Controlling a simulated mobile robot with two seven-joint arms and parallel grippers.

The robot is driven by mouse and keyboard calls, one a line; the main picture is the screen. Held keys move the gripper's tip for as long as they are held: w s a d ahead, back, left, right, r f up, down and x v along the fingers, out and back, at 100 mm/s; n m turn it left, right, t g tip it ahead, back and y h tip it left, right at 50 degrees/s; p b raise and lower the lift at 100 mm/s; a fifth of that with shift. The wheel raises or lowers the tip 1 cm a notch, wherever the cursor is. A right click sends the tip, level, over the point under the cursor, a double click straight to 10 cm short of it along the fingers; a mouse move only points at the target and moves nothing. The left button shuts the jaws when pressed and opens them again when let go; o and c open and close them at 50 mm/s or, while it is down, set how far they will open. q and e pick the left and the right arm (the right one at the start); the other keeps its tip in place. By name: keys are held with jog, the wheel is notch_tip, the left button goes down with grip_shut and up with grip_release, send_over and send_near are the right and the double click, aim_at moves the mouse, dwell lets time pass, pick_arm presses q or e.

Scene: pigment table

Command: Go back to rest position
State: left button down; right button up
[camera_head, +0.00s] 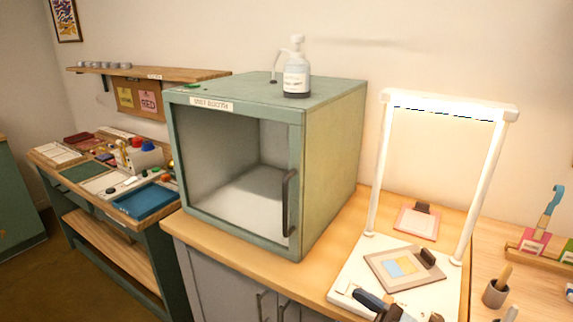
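Neither of my grippers can be made out in the head view. The green spray booth (334,165) stands on the wooden counter, and its glazed front with a dark handle (289,203) looks closed. A pump bottle (296,75) stands upright on top of the booth. To its right is a white lit frame (450,106) over a white base (348,277).
A left bench holds trays, including a blue tray (146,201), and small coloured pots. A wooden shelf (150,73) hangs on the wall above. A grey cup (494,294) with a wooden-handled tool stands at right, near a wooden rack (540,251). Floor shows at lower left.

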jog(key=d+f+m+t+h, duration=0.4)
jog(key=f+m+t+h, duration=0.3)
jog(key=f+m+h, duration=0.35)
jog(key=s+d+f+m+g+h, duration=0.1)
jog(key=s+f+m+g+h, duration=0.2)
jog(key=s+f, duration=0.5)
jog(key=s+d+f+m+g+h, duration=0.15)
jog(key=s+f+g+h, duration=0.3)
jog(key=f, duration=0.55)
pick_arm(q)
notch_tip(320, 180, up, 14)
jog(key=a+p, duration=0.1)
jog(key=p, duration=1.5)
jog(key=shift+s+m+t+p, duration=0.3)
jog(key=shift+s, duration=0.1)
pick_arm(e)
notch_tip(320, 180, up, 14)
jog(key=d+n, duration=0.1)
jog(key=shift+s+d+r+n+t+y, duration=0.15)
jog(key=shift+s+d+n+t+y, duration=0.15)
jog(key=shift+t+y, duration=0.1)
